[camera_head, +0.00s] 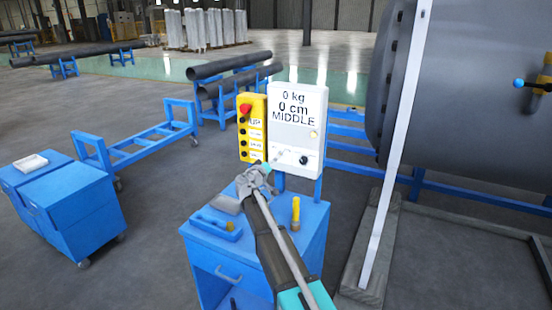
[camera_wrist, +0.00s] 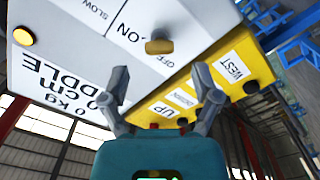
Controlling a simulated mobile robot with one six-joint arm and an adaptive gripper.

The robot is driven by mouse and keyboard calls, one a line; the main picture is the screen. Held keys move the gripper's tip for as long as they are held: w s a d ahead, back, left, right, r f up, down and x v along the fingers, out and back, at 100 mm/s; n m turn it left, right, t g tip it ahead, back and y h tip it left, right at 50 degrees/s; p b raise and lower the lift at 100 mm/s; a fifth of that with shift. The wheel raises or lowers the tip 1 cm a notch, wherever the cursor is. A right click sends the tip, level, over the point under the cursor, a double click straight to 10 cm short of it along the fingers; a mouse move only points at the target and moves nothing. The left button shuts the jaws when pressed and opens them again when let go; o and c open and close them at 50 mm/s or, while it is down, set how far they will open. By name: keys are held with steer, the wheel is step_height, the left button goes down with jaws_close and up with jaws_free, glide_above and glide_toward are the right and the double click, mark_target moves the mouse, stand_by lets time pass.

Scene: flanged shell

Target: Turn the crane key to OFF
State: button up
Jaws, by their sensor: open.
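The white crane control panel (camera_head: 298,112) reads "0 kg", "0 cm" and "MIDDLE". In the wrist view it appears upside down (camera_wrist: 75,50). A tan knob, apparently the crane key (camera_wrist: 159,46), sticks out near the "ON" and partly visible "OFF" lettering. Which label it points to I cannot tell. My gripper (camera_wrist: 160,82) is open and empty, its two fingers spread toward the panel with the knob beyond and between their tips. They appear apart from it. In the head view my gripper (camera_head: 268,166) is just in front of the panel's lower left, hiding part of it.
A yellow pendant box (camera_head: 252,128) with a red button and black buttons adjoins the panel on the left. A blue cabinet (camera_head: 222,262) stands below, holding a yellow-handled tool (camera_head: 295,213). A large grey shell (camera_head: 455,90) is at the right, behind a white post (camera_head: 394,150).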

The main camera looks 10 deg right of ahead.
steer(key=shift+x, duration=2.3)
